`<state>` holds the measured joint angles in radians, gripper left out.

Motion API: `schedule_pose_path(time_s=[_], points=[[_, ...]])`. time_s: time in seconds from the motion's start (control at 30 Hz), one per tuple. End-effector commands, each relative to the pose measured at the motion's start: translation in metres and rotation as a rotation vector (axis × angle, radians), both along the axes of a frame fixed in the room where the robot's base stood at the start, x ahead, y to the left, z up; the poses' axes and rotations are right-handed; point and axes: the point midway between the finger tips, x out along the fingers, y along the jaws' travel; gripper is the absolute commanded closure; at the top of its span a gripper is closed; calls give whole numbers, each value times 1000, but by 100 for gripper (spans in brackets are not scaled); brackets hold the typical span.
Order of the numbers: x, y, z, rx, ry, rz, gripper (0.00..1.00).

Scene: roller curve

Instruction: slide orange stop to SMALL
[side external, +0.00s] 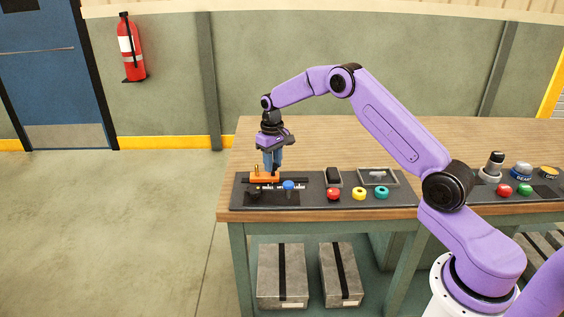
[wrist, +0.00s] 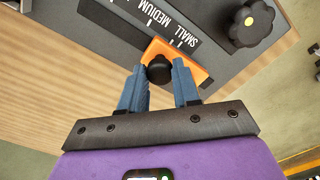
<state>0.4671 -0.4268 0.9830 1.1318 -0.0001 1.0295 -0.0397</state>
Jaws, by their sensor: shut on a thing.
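The orange stop (side external: 262,174) sits at the left end of the dark panel on the bench in the side view. In the wrist view it is an orange block (wrist: 194,66) with a black round knob (wrist: 158,69) on top. My gripper (side external: 272,170) points down over the stop. In the wrist view my gripper (wrist: 159,78) has its blue fingers either side of the knob, shut on it. A dark scale strip beside the stop carries the word SMALL (wrist: 180,35) close to the block's edge, with MEDIUM (wrist: 145,8) further off. Part of the block is hidden by the fingers.
A black knob with a yellow centre (wrist: 251,22) stands near the stop. A blue knob (side external: 288,185) is just right of it in the side view. Red (side external: 333,194), yellow (side external: 359,194) and teal (side external: 381,193) buttons lie further right. The bench behind the panel is clear.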

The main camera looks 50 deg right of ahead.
Motion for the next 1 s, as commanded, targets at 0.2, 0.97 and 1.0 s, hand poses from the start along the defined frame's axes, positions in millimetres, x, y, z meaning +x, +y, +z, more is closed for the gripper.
schedule_pose_path(time_s=[0.2,0.97,1.0], points=[[14,13,1,0,-8,1,100],[14,13,4,0,-6,1,44],[14,13,7,0,-6,2,44]])
